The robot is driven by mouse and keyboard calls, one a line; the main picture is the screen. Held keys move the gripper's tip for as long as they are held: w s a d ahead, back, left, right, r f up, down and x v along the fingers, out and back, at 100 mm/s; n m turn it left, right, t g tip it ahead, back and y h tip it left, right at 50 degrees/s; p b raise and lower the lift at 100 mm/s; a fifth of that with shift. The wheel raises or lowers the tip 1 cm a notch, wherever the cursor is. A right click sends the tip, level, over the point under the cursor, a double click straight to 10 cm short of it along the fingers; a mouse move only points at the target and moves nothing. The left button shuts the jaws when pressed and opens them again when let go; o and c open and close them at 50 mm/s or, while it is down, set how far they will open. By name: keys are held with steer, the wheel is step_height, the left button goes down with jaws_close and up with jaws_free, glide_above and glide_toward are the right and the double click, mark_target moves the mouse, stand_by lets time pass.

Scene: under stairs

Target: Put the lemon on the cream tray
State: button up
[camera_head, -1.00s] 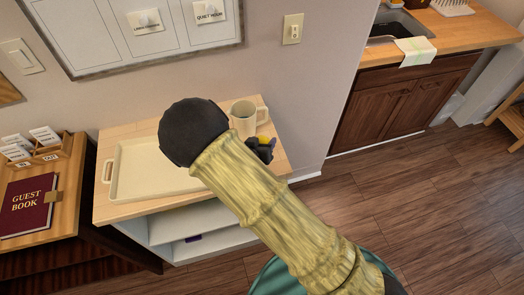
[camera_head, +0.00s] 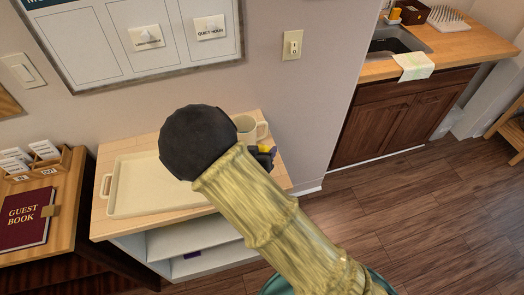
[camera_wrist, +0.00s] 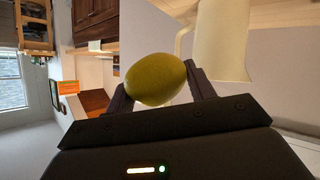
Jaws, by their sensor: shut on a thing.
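The yellow lemon (camera_wrist: 156,80) is held between the two dark fingers of my gripper (camera_wrist: 157,82) in the wrist view. In the head view only a small yellow bit of the lemon (camera_head: 265,149) shows at my gripper (camera_head: 263,157), partly hidden by my arm. My gripper is over the right end of the wooden shelf top, beside the mug. The cream tray (camera_head: 118,202) lies flat on the left part of that top, left of my gripper. My arm covers the tray's right end. The visible part of the tray is empty.
A desk with a guest book (camera_head: 25,218) is at the left. The wall rises directly behind.

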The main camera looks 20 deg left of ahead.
steer(key=shift+c, duration=1.1)
steer(key=w+d+m+h, duration=0.1)
steer(key=w+d, duration=0.3)
steer(key=d, duration=1.1)
steer(key=w+d+m+h, duration=0.1)
steer(key=w+d, duration=0.2)
steer(key=d, duration=1.1)
steer(key=shift+w+d+r+g, duration=0.3)
steer(key=shift+w+d+r, duration=0.05)
steer(key=shift+a, duration=0.1)
